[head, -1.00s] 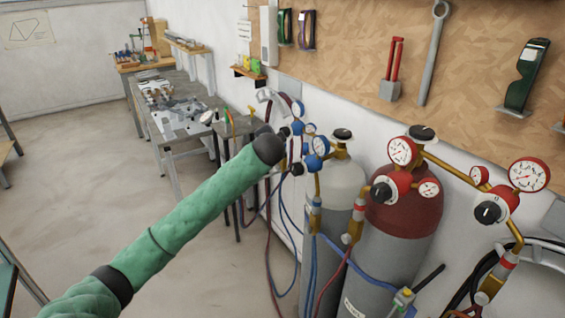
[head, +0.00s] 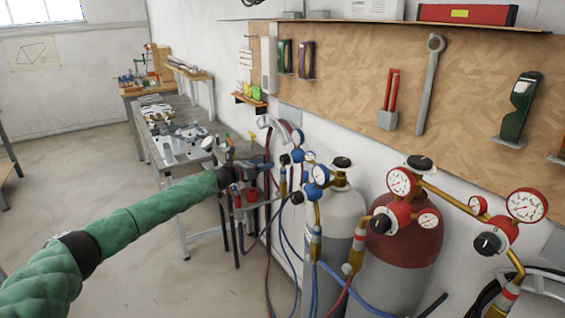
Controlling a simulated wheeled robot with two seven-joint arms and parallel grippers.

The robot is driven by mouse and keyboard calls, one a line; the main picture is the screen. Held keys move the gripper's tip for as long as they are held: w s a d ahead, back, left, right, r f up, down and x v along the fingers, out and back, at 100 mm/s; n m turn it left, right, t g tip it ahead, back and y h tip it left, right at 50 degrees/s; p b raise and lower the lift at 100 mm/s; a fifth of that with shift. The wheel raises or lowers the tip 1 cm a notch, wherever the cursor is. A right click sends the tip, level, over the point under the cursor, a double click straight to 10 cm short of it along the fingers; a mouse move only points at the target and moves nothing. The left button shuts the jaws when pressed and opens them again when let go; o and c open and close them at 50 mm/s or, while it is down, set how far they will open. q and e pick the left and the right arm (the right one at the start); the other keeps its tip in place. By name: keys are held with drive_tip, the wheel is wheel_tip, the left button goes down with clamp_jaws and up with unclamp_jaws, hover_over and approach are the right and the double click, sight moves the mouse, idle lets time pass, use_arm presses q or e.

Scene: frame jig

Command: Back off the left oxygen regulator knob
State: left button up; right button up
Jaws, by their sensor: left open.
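The blue oxygen regulators with white-faced gauges are in the middle of the head view, above the pale cylinder (head: 345,212). The left oxygen regulator (head: 297,156) is the farther one, and a small dark knob (head: 284,160) shows at its left side. A nearer blue-rimmed gauge (head: 320,174) stands to its right. My left gripper (head: 264,167) is open, just left of that dark knob, and points toward it. I cannot tell whether its fingers touch or surround anything. My right gripper is out of view.
A maroon-topped cylinder (head: 405,240) with red regulators (head: 397,213) stands at right. Blue and red hoses hang below the regulators. A metal workbench (head: 178,140) stands behind my left arm. A tool board (head: 350,75) covers the wall. The floor at left is clear.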

sight(281, 160)
use_arm(q)
drive_tip(key=d+m+p, duration=0.1)
drive_tip(key=d, duration=0.1)
drive_tip(key=w+d+m+g+h, duration=0.1)
drive_tip(key=d+m, duration=0.1)
drive_tip(key=d+r+m+p, duration=0.1)
drive_tip(key=d, duration=0.1)
drive_tip(key=shift+w+m+g+h+p, duration=0.15)
drive_tip(key=shift+m+g+h+p, duration=0.15)
drive_tip(key=shift+m+p, duration=0.1)
drive_tip(key=shift+f+p+x, duration=0.25)
drive_tip(key=shift+p+x, duration=0.1)
drive_tip(key=shift+x, duration=0.85)
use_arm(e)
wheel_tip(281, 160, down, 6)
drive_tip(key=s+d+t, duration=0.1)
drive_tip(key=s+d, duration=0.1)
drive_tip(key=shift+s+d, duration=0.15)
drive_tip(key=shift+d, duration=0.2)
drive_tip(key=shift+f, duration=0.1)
use_arm(q)
drive_tip(key=c, duration=1)
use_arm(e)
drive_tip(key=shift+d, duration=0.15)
